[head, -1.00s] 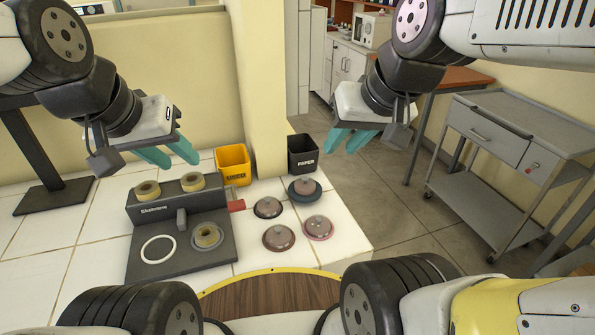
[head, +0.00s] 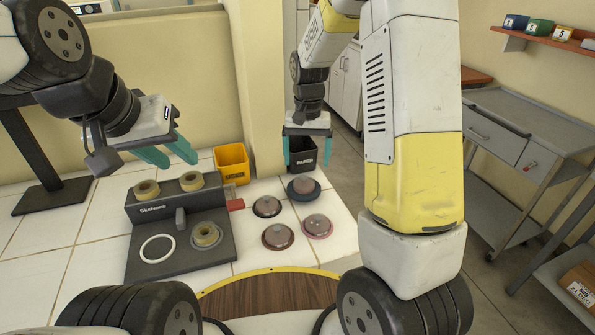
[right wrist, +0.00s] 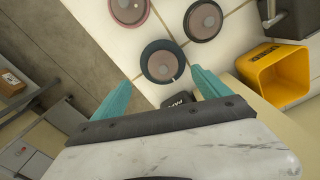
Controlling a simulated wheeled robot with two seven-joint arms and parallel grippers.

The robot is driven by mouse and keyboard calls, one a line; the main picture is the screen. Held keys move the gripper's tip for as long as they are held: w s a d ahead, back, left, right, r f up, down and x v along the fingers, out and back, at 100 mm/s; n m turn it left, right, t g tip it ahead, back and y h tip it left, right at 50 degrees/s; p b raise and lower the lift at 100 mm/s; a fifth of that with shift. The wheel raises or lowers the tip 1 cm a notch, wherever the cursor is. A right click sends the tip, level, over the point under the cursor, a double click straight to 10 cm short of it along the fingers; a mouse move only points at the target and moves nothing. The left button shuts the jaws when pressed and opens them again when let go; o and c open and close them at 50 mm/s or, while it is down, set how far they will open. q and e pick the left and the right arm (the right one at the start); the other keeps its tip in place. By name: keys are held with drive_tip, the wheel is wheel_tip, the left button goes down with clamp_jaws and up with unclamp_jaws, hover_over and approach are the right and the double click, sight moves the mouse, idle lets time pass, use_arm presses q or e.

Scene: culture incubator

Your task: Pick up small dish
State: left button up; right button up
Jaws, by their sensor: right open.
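Several round lidded dishes stand on the white tiled counter in the head view. One has a dark teal rim (head: 304,188), one a black rim (head: 267,207), one a pink rim (head: 317,227), and one is brownish (head: 278,237). My right gripper (head: 307,150) is open and empty, pointing down behind and above the teal-rimmed dish. In the right wrist view, the teal-rimmed dish (right wrist: 162,62) lies just beyond the space between the fingertips (right wrist: 163,90). The black-rimmed dish (right wrist: 203,20) is farther off. My left gripper (head: 172,156) is open and empty above the counter's left part.
A black bin marked PAPER (head: 302,157) and a yellow bin (head: 232,164) stand at the counter's back. A dark stand (head: 190,262) holding tape-like rings is left of the dishes. A grey cart (head: 520,130) stands at right.

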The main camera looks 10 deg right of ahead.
sight(304, 177)
drive_tip(key=f, duration=0.8)
drive_tip(key=shift+w+a+f, duration=0.1)
drive_tip(key=shift+w+a, duration=0.05)
drive_tip(key=shift+a, duration=0.1)
drive_tip(key=c, duration=1.5)
drive_tip(key=shift+r, duration=0.2)
